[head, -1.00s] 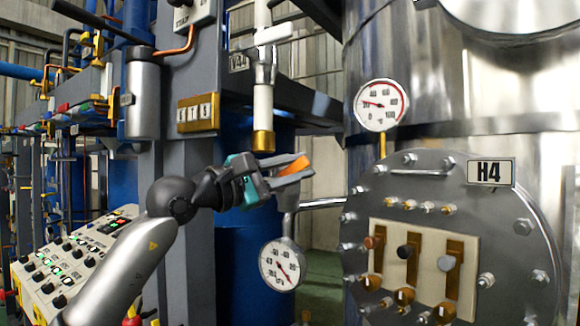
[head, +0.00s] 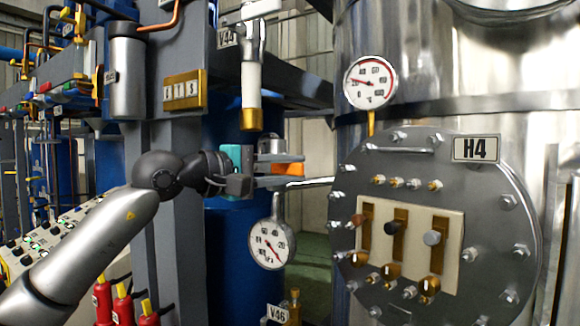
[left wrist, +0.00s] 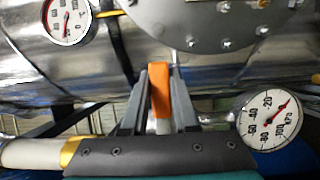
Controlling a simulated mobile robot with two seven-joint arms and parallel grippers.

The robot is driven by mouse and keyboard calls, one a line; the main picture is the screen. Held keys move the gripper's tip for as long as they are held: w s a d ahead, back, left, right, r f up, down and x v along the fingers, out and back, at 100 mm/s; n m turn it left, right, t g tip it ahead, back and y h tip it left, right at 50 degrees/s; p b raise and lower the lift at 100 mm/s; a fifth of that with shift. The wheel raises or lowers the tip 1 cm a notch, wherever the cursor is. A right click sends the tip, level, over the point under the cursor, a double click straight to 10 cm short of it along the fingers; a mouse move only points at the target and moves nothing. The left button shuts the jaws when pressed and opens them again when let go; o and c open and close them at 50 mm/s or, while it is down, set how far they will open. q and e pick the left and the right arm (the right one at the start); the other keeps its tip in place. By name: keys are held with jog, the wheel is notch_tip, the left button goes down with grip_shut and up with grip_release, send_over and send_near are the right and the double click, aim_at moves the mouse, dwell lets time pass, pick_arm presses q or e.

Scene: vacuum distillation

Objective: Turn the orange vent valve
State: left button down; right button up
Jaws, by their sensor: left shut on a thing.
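The orange vent valve handle (head: 288,168) shows between the fingers of my left gripper (head: 284,169) in the head view. In the left wrist view the orange handle (left wrist: 160,97) stands lengthwise between the two grey fingers (left wrist: 159,100), which are shut on it. The fingers hide part of the handle's sides, and the valve's body is hard to make out. My left arm comes in from the lower left, with the gripper reaching to the right. My right gripper is in neither view.
A white pipe with a brass end (head: 251,118) hangs just above my left gripper. A pressure gauge (head: 271,243) sits just below it. The round H4 panel (head: 480,200) with several knobs stands to the right, under a thermometer dial (head: 369,82). A grey column (head: 177,200) stands behind my arm.

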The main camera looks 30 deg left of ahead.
pick_arm(q)
jog(key=shift+f, duration=0.15)
jog(key=c, duration=0.7)
grip_release()
jog(key=shift+s+a+b, duration=0.25)
jog(key=shift+s+b, duration=0.1)
jog(key=shift+s, duration=0.1)
jog(key=shift+b+v, duration=4.8)
jog(key=shift+v, duration=2.3)
jog(key=shift+d, duration=0.1)
